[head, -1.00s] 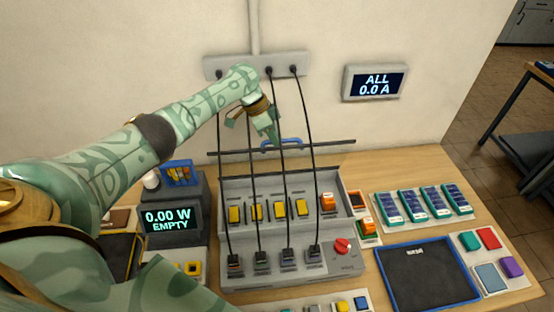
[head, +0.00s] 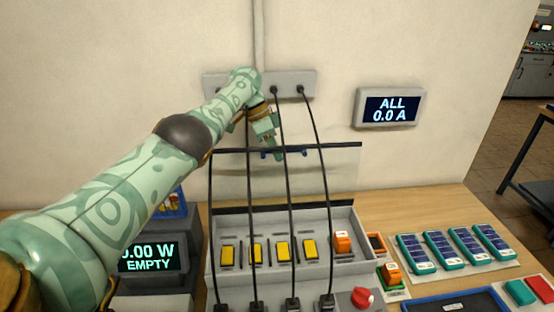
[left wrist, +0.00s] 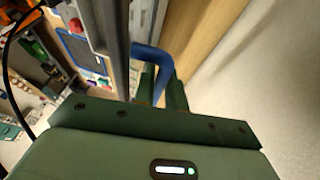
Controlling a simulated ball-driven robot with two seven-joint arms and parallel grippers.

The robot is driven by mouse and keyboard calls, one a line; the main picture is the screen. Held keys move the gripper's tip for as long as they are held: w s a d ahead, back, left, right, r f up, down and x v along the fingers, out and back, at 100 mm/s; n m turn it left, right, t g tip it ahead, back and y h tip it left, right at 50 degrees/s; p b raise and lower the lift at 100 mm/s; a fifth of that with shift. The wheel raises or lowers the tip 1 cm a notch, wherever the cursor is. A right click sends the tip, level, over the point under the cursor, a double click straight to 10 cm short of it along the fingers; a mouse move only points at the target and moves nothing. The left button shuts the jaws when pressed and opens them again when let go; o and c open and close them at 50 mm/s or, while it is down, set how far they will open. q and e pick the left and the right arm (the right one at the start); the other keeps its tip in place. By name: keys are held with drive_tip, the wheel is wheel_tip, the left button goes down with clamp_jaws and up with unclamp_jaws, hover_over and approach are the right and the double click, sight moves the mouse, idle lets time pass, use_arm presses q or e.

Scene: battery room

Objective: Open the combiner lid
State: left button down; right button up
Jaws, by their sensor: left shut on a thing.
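The combiner box (head: 344,250) is a grey case holding yellow fuse-like blocks and an orange one. Its clear lid (head: 330,175) stands up from the back edge, with a dark bar along its top. A blue handle (head: 298,154) is at the lid's top edge. My left gripper (head: 273,153) is shut on this handle, partly hiding it. In the left wrist view, the blue handle (left wrist: 151,60) runs between the green fingers (left wrist: 160,85). The box interior is exposed to view. My right gripper is not in view.
Black cables hang from the wall strip (head: 308,82) in front of the lid. A wall display (head: 390,107) reads ALL 0.0 A. A meter (head: 150,257) reading EMPTY stands left of the box. A red knob (head: 362,297) is at the box's front right.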

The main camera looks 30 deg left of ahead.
use_arm(q)
drive_tip(key=shift+s+a+f, duration=0.1)
drive_tip(key=shift+a+f, duration=0.05)
drive_tip(key=shift+f, duration=0.3)
drive_tip(key=c, duration=1.5)
unclamp_jaws()
drive_tip(key=shift+o, duration=0.2)
drive_tip(key=shift+r, duration=0.3)
wheel_tip(320, 180, up, 2)
drive_tip(key=shift+r, duration=0.2)
drive_tip(key=shift+r+p, duration=0.6)
drive_tip(key=shift+p, duration=0.35)
drive_tip(key=s+r+p, duration=0.1)
drive_tip(key=p, duration=0.4)
drive_tip(key=s+d+r+p, duration=0.1)
drive_tip(key=r+p, duration=0.1)
drive_tip(key=p, duration=0.4)
drive_tip(key=s+d+r+p, duration=0.1)
drive_tip(key=p, duration=0.4)
drive_tip(key=shift+s+r+p, duration=0.1)
drive_tip(key=shift+r+p, duration=0.15)
drive_tip(key=shift+p, duration=0.15)
drive_tip(key=s+d+r+p, duration=0.4)
drive_tip(key=s+d+p, duration=0.1)
drive_tip(key=s, duration=0.3)
drive_tip(key=shift+s+r, duration=0.15)
drive_tip(key=shift+s, duration=0.15)
